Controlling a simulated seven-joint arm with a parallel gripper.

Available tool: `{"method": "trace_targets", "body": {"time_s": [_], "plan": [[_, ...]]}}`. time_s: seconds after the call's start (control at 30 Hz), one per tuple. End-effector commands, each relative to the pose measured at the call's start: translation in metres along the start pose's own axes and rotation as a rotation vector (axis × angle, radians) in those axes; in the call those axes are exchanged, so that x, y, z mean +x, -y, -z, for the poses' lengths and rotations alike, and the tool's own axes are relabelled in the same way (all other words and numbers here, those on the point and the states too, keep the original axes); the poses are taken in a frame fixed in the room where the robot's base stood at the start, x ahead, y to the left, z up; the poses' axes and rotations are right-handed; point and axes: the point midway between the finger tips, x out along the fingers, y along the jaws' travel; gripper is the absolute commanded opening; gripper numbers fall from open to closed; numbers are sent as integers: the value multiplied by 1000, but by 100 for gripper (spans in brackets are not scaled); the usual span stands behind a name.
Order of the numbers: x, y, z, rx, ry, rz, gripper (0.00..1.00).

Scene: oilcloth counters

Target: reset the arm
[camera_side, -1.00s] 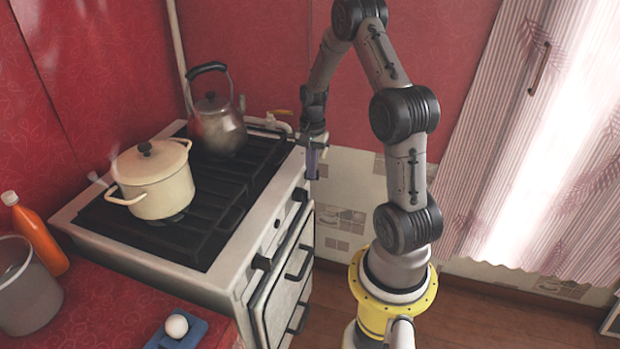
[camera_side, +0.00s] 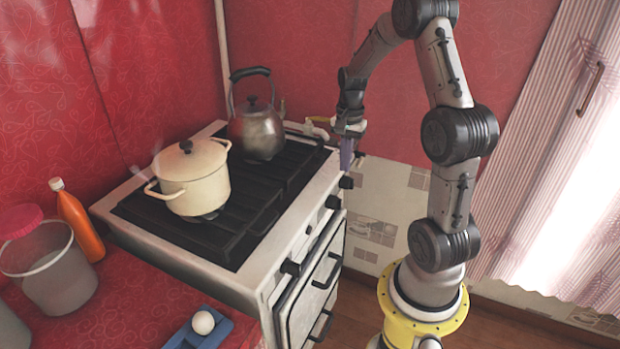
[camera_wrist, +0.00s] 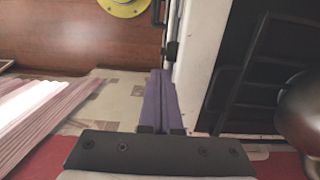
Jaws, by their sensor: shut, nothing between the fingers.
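My gripper (camera_side: 346,161) hangs at the right edge of the stove, near its back corner. Its purple fingers point down. In the wrist view the two fingers (camera_wrist: 159,98) lie side by side and shut, with nothing between them. The yellow ring of my base shows at the top of that view.
The stove (camera_side: 262,262) bears a cream pot (camera_side: 193,184) and a metal kettle (camera_side: 257,132). On the red counter are an orange bottle (camera_side: 82,228), a grey bucket (camera_side: 58,280) and a blue holder (camera_side: 214,339) with a white egg (camera_side: 203,322). A striped curtain (camera_side: 540,190) hangs at right.

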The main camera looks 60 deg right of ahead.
Motion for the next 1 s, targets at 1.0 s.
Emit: {"method": "trace_targets", "body": {"time_s": [1.0], "plan": [[-155,-96,-277,-1378,-419,416,0]]}}
